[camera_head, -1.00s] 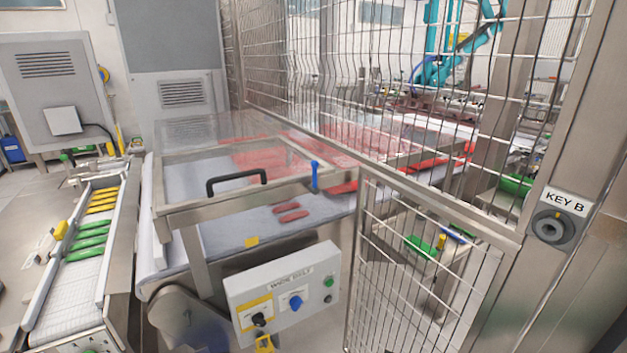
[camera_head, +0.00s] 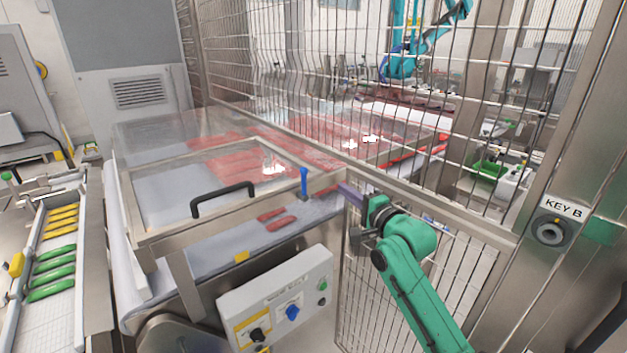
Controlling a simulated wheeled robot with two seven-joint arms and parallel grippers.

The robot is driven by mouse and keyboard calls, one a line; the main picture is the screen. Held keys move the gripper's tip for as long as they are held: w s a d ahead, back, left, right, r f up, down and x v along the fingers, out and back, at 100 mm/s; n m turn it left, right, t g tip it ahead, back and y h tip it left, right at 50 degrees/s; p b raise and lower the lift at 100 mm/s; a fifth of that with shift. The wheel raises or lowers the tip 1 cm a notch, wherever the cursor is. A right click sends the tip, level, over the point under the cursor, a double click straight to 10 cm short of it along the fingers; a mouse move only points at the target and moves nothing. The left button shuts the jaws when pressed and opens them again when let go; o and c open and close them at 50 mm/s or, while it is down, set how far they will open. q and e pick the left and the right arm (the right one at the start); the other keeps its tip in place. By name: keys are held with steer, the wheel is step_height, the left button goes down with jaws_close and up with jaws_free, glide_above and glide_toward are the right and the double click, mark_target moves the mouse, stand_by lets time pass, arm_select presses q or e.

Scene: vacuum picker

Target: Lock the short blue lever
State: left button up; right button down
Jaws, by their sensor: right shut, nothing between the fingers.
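The short blue lever (camera_head: 303,182) stands roughly upright on the front right corner of the clear-topped cover's metal frame (camera_head: 190,232). The black bar handle (camera_head: 222,198) is to its left on the same frame. My right gripper (camera_head: 346,192) comes in from the bottom right on a green arm. Its fingers are shut and empty, pointing left towards the lever. They look a short way to the right of the lever, apart from it. The fingertips are small and partly lost against the frame. My left gripper is out of view.
The wire mesh fence (camera_head: 400,110) rises behind and right of the lever. A control box (camera_head: 275,298) with knobs hangs below the cover. A KEY B switch (camera_head: 550,231) sits on the post at right. Red pieces (camera_head: 281,223) lie on the belt.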

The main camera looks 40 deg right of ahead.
mark_target(303, 184)
steer(key=w+d+p, duration=0.2)
steer(key=w+p, duration=0.1)
steer(key=w, duration=0.7)
steer(key=a, duration=0.1)
steer(key=a+p, duration=0.1)
steer(key=a, duration=0.1)
steer(key=a+p, duration=0.1)
steer(key=shift+s+a, duration=0.25)
steer(key=shift+s, duration=0.15)
steer(key=shift+w+d+f, duration=0.1)
steer(key=shift+w, duration=0.05)
